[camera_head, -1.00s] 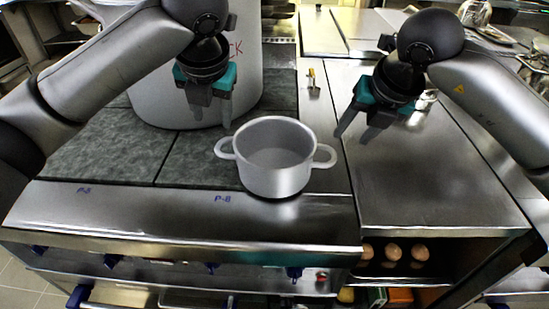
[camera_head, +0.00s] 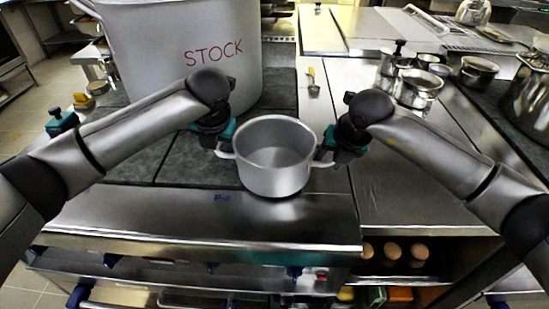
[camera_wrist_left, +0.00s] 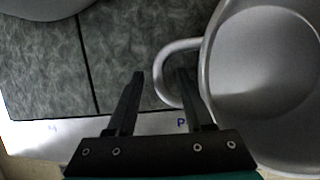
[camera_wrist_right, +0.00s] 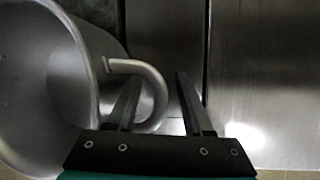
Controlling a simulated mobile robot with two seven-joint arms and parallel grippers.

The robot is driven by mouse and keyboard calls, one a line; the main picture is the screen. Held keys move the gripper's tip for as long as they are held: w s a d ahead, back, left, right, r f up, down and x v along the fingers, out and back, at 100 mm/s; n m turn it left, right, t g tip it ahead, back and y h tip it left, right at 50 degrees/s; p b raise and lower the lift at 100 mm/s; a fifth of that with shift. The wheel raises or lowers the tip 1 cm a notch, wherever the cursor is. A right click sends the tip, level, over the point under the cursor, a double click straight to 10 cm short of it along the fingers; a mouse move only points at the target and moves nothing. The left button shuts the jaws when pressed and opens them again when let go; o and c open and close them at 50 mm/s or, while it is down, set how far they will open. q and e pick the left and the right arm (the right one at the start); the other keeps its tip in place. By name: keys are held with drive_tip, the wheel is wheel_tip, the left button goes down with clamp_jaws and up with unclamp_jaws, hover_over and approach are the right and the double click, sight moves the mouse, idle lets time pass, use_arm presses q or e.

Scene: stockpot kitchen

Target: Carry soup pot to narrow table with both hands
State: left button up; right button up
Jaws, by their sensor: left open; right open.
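The soup pot (camera_head: 275,165) is a small silver open pot with two loop handles. It sits upright and empty on the dark stove top near the front edge. My left gripper (camera_wrist_left: 160,75) is open at the pot's left handle (camera_wrist_left: 168,50). In the left wrist view the handle's outer bar lies between its fingers. My right gripper (camera_wrist_right: 159,78) is open at the right handle (camera_wrist_right: 150,74), whose outer bar also lies between its fingers. In the head view my wrists partly hide both handles. The narrow table cannot be made out for certain.
A large pot marked STOCK (camera_head: 190,45) stands close behind on the left. A bare steel counter (camera_head: 410,190) lies to the right, with several small metal pots (camera_head: 417,88) farther back. Eggs (camera_head: 392,251) sit on a shelf below.

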use_arm(q)
drive_tip(key=shift+c, duration=0.3)
use_arm(e)
drive_tip(key=shift+f, duration=0.1)
drive_tip(key=shift+c, duration=0.3)
use_arm(q)
drive_tip(key=c, duration=0.8)
use_arm(e)
clamp_jaws()
use_arm(q)
clamp_jaws()
drive_tip(key=shift+a, duration=0.2)
use_arm(e)
drive_tip(key=shift+w+d, duration=0.1)
drive_tip(key=shift+d, duration=0.1)
